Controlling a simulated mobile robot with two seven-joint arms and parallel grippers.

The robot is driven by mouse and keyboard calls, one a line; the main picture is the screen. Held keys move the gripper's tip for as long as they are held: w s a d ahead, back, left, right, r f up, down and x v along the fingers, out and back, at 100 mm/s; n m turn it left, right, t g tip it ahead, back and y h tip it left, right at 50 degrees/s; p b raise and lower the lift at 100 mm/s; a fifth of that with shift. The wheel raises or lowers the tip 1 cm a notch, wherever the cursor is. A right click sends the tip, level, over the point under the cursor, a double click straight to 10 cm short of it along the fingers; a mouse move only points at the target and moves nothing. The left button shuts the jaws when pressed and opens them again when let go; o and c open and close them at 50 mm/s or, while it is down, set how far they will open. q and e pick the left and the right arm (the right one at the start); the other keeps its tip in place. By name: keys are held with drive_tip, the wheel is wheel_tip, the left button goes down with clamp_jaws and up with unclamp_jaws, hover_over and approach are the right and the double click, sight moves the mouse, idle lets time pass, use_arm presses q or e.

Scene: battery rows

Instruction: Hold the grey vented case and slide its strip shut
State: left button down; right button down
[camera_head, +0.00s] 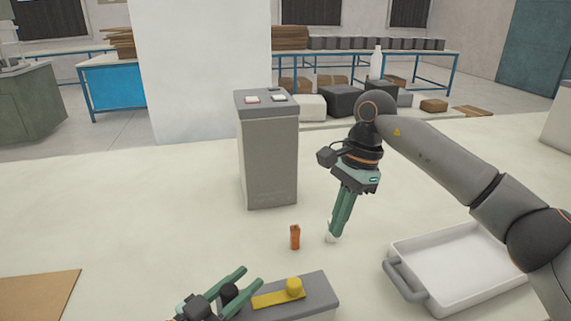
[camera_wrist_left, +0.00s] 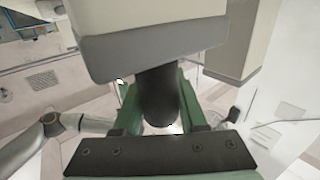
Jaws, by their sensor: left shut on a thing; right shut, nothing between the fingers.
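The grey case (camera_head: 318,293) lies low at the bottom of the head view, with a yellow strip (camera_head: 268,299) and a yellow knob (camera_head: 293,287) on top. Vents are not clear at this size. My left gripper (camera_head: 250,277) is shut on the black grip (camera_head: 229,292) at the case's left end. The left wrist view shows the black grip (camera_wrist_left: 158,95) between the green fingers, below a grey and beige body (camera_wrist_left: 150,45). My right gripper (camera_head: 334,234) is shut and empty, pointing down beyond the case, apart from the yellow knob.
An orange cylinder (camera_head: 295,237) stands left of my right fingertips. A small white item (camera_head: 330,238) shows at those tips. A tall grey box (camera_head: 268,160) stands behind. A white tray (camera_head: 455,268) is at right, a brown board (camera_head: 38,293) at left. The table between is mostly clear.

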use_arm(q)
drive_tip(key=shift+c, duration=1.9)
unclamp_jaws()
drive_tip(key=shift+a, duration=0.1)
drive_tip(key=v, duration=1.2)
drive_tip(key=shift+s, duration=0.1)
